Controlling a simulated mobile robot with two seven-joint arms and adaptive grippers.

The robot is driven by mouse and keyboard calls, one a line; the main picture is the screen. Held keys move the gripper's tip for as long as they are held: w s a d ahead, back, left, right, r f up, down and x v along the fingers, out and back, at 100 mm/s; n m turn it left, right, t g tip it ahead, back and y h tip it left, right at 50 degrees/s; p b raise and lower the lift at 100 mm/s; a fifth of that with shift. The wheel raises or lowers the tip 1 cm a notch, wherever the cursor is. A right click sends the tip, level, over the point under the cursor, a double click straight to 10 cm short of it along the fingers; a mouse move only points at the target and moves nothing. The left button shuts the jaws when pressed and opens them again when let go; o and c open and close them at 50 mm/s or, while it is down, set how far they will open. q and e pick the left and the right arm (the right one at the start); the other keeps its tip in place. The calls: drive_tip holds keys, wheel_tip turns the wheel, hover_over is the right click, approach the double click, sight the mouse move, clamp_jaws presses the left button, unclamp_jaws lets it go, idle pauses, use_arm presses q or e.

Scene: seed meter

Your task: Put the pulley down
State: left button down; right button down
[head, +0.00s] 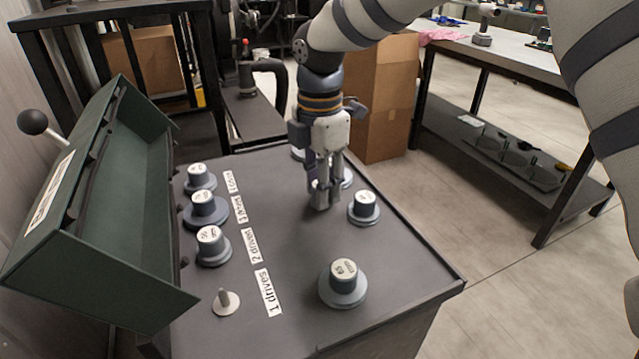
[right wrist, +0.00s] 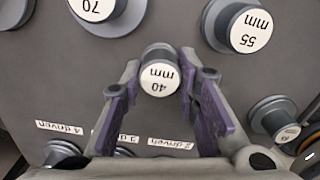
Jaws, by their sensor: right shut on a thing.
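My right gripper (head: 321,204) points down over the grey tabletop (head: 290,235). In the right wrist view its purple-padded fingers (right wrist: 160,90) are shut on a small grey pulley (right wrist: 158,82) with a white cap reading 40 mm. In the head view the fingers mostly hide this pulley, and I cannot tell whether it touches the tabletop. Other grey pulleys stand on the tabletop: one near the front (head: 343,285), one right of the gripper (head: 364,208), and others partly hidden behind it. My left gripper is not in view.
A row of pulleys (head: 205,210) stands on the left beside white labels (head: 268,292). A bare peg on a round base (head: 226,301) is at the front of that row. An open green cover (head: 95,215) rises on the left. Bare tabletop lies between labels and gripper.

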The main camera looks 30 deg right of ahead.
drive_tip(key=c, duration=1.2)
unclamp_jaws()
drive_tip(key=shift+f, duration=0.15)
wheel_tip(320, 180, up, 12)
drive_tip(key=shift+r, duration=0.25)
drive_tip(key=shift+f, duration=0.1)
